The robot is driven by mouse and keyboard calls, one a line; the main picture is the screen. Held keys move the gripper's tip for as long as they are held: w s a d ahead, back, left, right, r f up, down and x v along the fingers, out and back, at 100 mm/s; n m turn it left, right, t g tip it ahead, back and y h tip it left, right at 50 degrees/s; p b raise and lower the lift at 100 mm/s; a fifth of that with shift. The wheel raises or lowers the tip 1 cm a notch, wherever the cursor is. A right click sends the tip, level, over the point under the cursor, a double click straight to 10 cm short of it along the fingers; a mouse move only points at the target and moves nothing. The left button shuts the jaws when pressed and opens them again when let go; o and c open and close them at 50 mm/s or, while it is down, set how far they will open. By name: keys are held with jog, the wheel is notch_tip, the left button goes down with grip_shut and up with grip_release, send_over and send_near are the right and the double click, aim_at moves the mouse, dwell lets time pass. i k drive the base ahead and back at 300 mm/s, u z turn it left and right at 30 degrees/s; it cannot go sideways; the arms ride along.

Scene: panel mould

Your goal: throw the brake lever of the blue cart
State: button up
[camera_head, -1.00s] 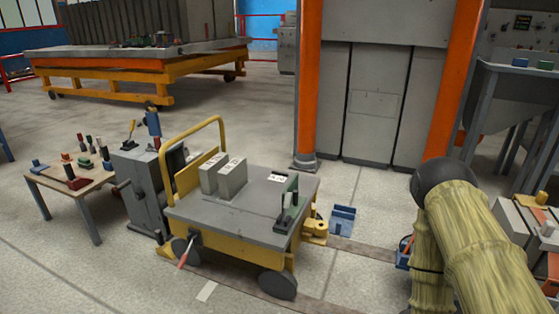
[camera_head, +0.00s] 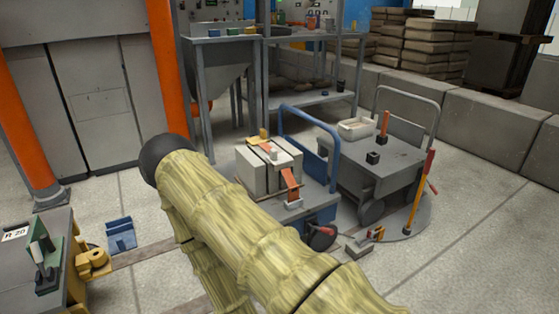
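The blue cart (camera_head: 325,208) stands right of centre, with a tall blue push handle (camera_head: 330,138). My straw-coloured sleeved arm crosses the foreground and hides the cart's near left side. My gripper is out of view.
A grey cart (camera_head: 375,170) stands close on the right, with a red-and-yellow pole (camera_head: 420,192) beside it. A blue floor block (camera_head: 121,234) lies left. Floor at lower right is clear.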

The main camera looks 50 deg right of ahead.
aim_at(326, 231)
jog(key=z, duration=3.05)
jog(key=i, duration=0.35)
jog(key=u, duration=2.4)
